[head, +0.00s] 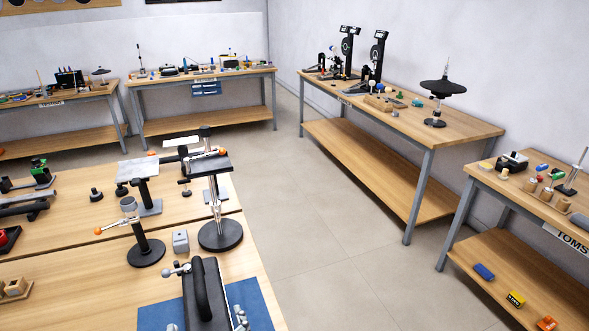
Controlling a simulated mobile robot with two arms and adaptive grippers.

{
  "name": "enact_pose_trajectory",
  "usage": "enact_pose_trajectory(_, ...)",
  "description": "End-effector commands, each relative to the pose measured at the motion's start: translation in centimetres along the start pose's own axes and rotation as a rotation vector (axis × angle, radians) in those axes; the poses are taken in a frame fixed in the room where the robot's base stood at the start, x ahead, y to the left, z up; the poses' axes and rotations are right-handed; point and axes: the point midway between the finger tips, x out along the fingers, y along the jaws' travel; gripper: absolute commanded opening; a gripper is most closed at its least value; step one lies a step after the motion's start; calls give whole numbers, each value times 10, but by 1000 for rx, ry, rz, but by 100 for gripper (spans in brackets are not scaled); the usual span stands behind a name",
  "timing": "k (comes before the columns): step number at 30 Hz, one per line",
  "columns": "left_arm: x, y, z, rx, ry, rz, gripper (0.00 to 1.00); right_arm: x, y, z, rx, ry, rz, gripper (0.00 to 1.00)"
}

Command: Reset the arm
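Neither of my grippers shows in the head view, and I can make out no part of my arms. A wooden workbench (80,238) fills the lower left. On its near end a black device with a raised handle (205,290) and silver knobs sits on a blue mat (262,306). Behind it are a small grey block (181,241), a stand with a round black base (146,252) and a taller metal stand (220,234) with an orange-tipped rod.
A long wooden table (400,118) with instruments stands against the right wall. Another table (492,182) is at the right edge, with small boxes on its lower shelf (560,290). More benches (205,76) line the back. Open grey floor (310,220) lies between.

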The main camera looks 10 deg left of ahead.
Motion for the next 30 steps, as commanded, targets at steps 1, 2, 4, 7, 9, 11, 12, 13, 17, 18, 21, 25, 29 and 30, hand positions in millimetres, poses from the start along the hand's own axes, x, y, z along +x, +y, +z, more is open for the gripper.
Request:
enact_pose_trajectory(1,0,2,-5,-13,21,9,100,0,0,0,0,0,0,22)
enact_pose_trajectory(2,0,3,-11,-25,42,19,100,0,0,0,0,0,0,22)
enact_pose_trajectory(4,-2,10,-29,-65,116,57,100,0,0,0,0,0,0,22)
enact_pose_trajectory(7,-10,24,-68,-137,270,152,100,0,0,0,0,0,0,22)
enact_pose_trajectory(9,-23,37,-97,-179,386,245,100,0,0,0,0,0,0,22)
enact_pose_trajectory(11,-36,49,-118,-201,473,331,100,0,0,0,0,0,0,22)
enact_pose_trajectory(12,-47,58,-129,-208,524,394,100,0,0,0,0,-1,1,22)
enact_pose_trajectory(13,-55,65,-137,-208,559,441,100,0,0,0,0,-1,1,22)
enact_pose_trajectory(17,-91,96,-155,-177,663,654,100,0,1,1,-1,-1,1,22)
enact_pose_trajectory(18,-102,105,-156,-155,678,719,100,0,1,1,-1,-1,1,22)
enact_pose_trajectory(21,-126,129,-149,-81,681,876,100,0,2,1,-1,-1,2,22)
enact_pose_trajectory(25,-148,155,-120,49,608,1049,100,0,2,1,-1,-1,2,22)
enact_pose_trajectory(29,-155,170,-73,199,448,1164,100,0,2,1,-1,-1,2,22)
enact_pose_trajectory(30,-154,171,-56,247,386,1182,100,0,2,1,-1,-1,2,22)
